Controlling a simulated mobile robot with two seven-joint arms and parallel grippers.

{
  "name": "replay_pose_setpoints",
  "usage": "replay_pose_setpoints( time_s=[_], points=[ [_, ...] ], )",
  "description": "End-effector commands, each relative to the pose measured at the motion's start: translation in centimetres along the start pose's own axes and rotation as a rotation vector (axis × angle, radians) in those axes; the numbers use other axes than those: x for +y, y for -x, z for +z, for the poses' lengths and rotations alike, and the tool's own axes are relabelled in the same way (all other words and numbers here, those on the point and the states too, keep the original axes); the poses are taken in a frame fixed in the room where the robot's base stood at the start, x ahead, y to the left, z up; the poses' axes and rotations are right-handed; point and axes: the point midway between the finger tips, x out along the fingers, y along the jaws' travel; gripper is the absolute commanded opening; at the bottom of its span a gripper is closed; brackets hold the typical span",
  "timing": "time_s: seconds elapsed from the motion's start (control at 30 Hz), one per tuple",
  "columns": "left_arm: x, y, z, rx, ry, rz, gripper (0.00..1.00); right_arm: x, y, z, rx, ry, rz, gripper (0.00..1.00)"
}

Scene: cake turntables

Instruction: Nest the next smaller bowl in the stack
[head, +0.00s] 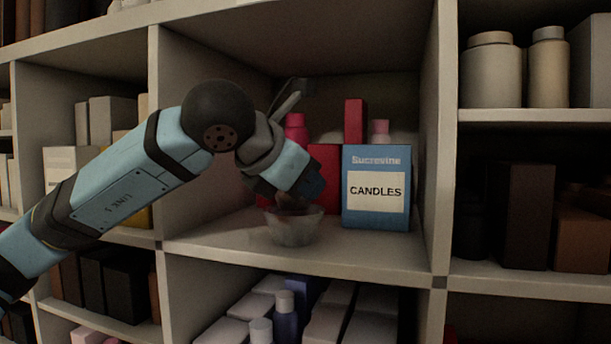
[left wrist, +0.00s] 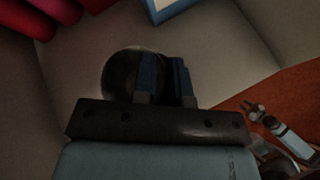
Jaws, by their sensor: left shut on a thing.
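A translucent, glassy bowl (head: 294,231) stands upright on the middle shelf, left of the blue candle box. My left gripper (head: 294,200) reaches down to it from the upper left and is shut on its rim. In the left wrist view, the round dark bowl (left wrist: 118,74) shows beside the blue fingers of my left gripper (left wrist: 166,78), with one finger over its inside and the other outside its wall. The fingers hide part of the bowl. I cannot tell whether another bowl sits inside it. My right gripper is not visible in the head view.
The blue candle box (head: 376,214) stands close to the bowl's right. Behind are a red box (head: 325,168) and a pink-capped bottle (head: 295,126). Shelf dividers (head: 436,150) bound the compartment. Bare shelf board (head: 215,238) lies left of the bowl.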

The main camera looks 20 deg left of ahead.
Motion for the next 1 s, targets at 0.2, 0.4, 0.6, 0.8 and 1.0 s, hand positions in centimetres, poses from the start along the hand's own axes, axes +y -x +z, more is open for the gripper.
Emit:
replay_pose_setpoints(
  time_s=[0.2,0.4,0.6,0.8,1.0],
  points=[
    [0.0,0.0,0.0,0.0,0.0,0.0,0.41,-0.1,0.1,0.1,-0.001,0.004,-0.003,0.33],
    [0.0,0.0,0.0,0.0,0.0,0.0,0.43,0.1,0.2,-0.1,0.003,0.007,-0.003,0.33],
    [0.0,0.0,0.0,0.0,0.0,0.0,0.43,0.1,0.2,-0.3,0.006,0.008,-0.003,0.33],
    [0.0,0.0,0.1,0.0,0.0,0.0,0.43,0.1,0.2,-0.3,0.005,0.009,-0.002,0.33],
    [0.5,0.9,1.6,-0.004,0.001,0.001,0.43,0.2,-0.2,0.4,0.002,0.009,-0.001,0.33]
  ],
)
